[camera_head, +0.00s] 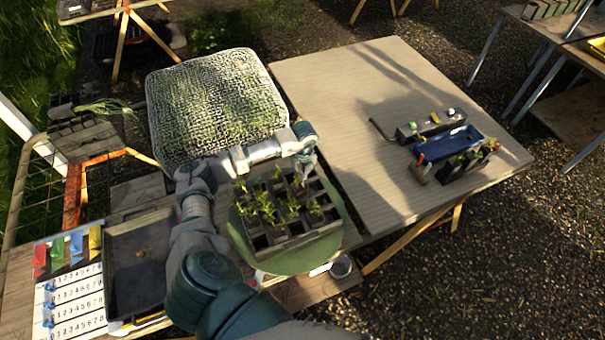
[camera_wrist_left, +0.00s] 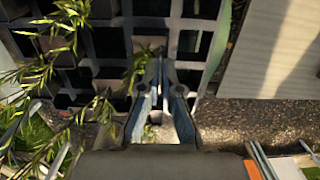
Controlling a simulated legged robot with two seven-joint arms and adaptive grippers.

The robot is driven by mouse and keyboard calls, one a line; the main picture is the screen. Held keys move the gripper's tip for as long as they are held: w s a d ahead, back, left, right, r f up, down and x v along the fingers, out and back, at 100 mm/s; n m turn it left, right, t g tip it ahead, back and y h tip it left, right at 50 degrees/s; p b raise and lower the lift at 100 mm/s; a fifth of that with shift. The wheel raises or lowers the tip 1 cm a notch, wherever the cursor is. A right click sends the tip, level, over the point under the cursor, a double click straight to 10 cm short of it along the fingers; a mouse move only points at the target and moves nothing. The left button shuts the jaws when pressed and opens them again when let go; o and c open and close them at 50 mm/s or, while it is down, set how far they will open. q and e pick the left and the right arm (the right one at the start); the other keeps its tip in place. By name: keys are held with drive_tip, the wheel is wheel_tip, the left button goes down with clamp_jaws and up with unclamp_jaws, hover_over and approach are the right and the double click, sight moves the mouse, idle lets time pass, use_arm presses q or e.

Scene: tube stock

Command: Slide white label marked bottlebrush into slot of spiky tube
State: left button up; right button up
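A dark tray of square tubes (camera_head: 290,240) holds several leafy seedlings, with empty cells between them. Narrow-leaved, spiky foliage (camera_wrist_left: 75,20) shows at the left of the left wrist view; I cannot tell which tube is the spiky one. My left gripper (camera_head: 308,172) points down over the tray's far right corner. In the left wrist view its fingertips (camera_wrist_left: 160,62) come together over the cells, and I see nothing clearly held between them. A small white piece (camera_head: 320,269) lies by the tray's near edge; its marking is unreadable. My right gripper is out of view.
The tray stands on a round green base (camera_head: 340,205). A mesh-covered block (camera_head: 215,100) stands behind; a black tray (camera_head: 135,265) and numbered sheet (camera_head: 75,305) lie left.

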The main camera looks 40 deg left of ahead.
use_arm(q)
drive_tip(key=o, duration=0.5)
drive_tip(key=shift+c, duration=0.2)
wheel_tip(320, 180, up, 12)
drive_tip(key=shift+d, duration=0.2)
drive_tip(key=shift+s+f, duration=0.1)
drive_tip(key=shift+f, duration=0.05)
idle(0.3)
